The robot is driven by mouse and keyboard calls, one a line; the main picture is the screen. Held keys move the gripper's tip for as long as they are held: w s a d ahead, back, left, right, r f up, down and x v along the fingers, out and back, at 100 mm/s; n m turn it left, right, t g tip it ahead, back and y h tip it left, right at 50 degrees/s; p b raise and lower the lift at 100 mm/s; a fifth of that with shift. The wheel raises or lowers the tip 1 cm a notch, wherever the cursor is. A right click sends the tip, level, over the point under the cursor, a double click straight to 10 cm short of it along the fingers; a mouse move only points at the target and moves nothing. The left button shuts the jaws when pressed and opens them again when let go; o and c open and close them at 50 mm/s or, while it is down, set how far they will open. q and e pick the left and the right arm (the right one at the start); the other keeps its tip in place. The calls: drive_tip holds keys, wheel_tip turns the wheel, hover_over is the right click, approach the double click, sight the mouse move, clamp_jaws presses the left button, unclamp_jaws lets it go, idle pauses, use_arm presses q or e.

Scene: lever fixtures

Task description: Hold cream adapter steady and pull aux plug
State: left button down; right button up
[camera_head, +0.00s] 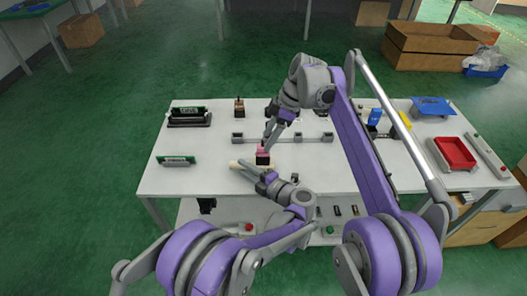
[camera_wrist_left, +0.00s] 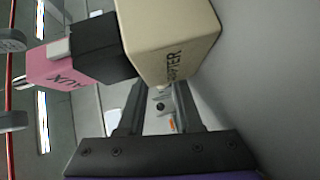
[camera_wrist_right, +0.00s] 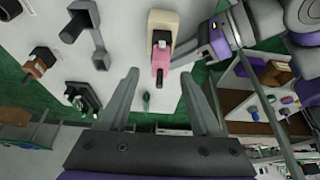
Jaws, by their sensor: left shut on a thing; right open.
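The cream adapter (camera_wrist_left: 175,40) is held between the fingers of my left gripper (camera_head: 243,165), which reaches in from the front of the table. The pink aux plug (camera_wrist_left: 65,70) is joined to the adapter through a black section (camera_wrist_left: 105,48). In the right wrist view, the cream adapter (camera_wrist_right: 162,22) and the pink plug (camera_wrist_right: 161,48) lie in line, the plug pointing towards my right gripper. My right gripper (camera_wrist_right: 158,77) is open, its fingers apart on either side of the plug's line. In the head view, the pink plug (camera_head: 262,149) shows just below my right fingertips.
A grey bar with end posts (camera_head: 310,137) stands behind the plug. A black fixture (camera_head: 188,116) and a green board (camera_head: 177,160) are at the left. A red tray (camera_head: 455,153) and a blue stand (camera_head: 433,106) are at the right.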

sight(264, 145)
drive_tip(key=shift+x, duration=2.55)
clamp_jaws()
